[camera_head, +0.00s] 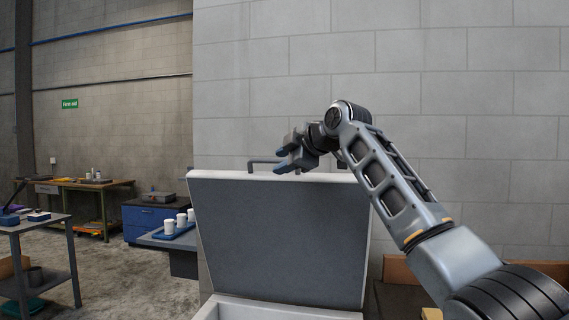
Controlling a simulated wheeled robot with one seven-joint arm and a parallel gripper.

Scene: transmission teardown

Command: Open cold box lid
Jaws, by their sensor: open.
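The cold box lid (280,235) stands raised, nearly upright and leaning back, with its dark grey inner face toward me and a pale rim around it. The white rim of the cold box (275,307) shows at the bottom edge of the view; the inside is mostly out of view. A grey bar handle (262,162) shows above the lid's top edge. My gripper (281,162) is open at the lid's top edge, near the handle. I cannot tell whether its fingers touch the handle or the lid.
A grey block wall stands close behind the lid. Left of the box, a blue tray (165,235) holds white cups on a side surface. Farther left are a blue cabinet (150,222), a wooden workbench (75,184) and a grey table (35,224). Open floor lies between them.

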